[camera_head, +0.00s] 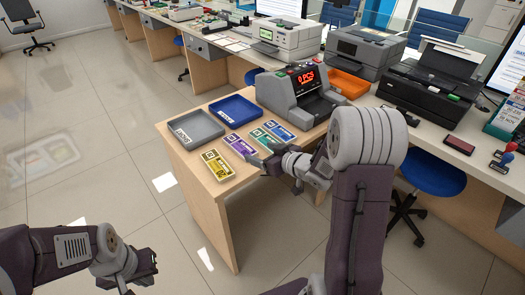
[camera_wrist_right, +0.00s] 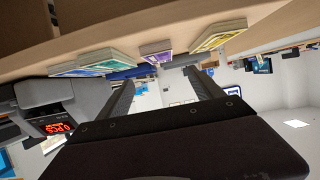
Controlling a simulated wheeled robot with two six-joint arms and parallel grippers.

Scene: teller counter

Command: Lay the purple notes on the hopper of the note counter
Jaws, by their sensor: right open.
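The purple notes (camera_head: 238,146) lie flat on the wooden counter between the yellow notes (camera_head: 217,164) and the green notes (camera_head: 262,138). They also show in the right wrist view (camera_wrist_right: 157,53), beyond the space between the fingers. The grey note counter (camera_head: 292,96) stands behind the notes with a red display reading 0 PCS; its hopper is hard to make out. My right gripper (camera_head: 260,160) is open and empty, just in front of the notes and apart from them. My left gripper (camera_head: 141,272) hangs over the floor at lower left, away from the counter; its opening is unclear.
Blue notes (camera_head: 280,130) lie beside the green ones. A grey tray (camera_head: 190,128) and a blue tray (camera_head: 234,111) sit behind the notes. An orange tray (camera_head: 347,84) and printers stand farther right. A blue stool (camera_head: 432,175) is under the right counter.

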